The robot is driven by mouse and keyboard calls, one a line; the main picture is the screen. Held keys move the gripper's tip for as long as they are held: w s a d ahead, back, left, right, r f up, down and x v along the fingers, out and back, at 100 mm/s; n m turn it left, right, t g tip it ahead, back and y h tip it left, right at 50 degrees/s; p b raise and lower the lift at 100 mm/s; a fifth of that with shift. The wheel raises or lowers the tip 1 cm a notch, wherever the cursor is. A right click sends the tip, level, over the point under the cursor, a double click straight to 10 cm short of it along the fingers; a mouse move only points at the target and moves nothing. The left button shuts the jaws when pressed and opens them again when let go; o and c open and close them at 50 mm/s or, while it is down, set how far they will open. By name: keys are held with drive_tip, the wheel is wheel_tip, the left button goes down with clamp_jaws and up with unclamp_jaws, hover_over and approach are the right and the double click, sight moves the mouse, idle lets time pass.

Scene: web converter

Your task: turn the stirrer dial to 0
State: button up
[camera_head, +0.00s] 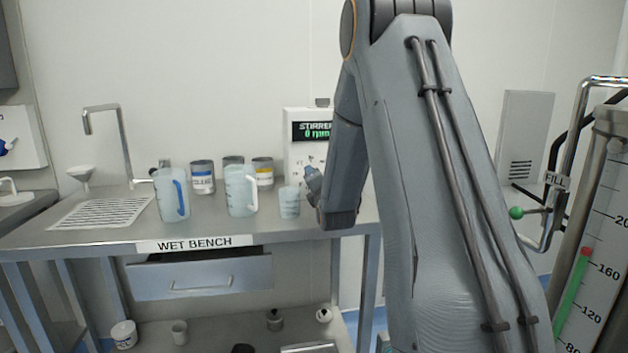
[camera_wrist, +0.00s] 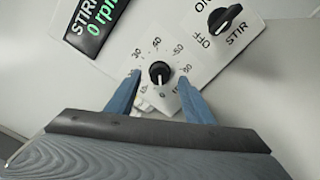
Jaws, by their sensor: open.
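The stirrer box (camera_head: 293,145) stands at the back of the wet bench, with its display lit "STIRRER 0 rpm". Its right side is hidden by my arm in the head view. In the wrist view, the small round black dial (camera_wrist: 160,73) sits on a white panel, ringed by numbers. A small pale mark shows on the dial, but the value it points to is too small to tell. My gripper (camera_wrist: 159,79) is open, with one blue finger on each side of the dial. No contact with the dial is visible. The fingers cover some of the lower numbers.
A black STIR switch (camera_wrist: 228,20) marked OFF stands at upper right of the dial, and the display (camera_wrist: 92,22) at upper left. On the bench (camera_head: 110,236), jugs (camera_head: 240,190), a beaker (camera_head: 289,203) and tins (camera_head: 202,177) stand left of my arm.

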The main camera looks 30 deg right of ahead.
drive_tip(key=v, duration=0.5)
drive_tip(key=shift+s+a, duration=0.1)
drive_tip(key=shift+s, duration=0.2)
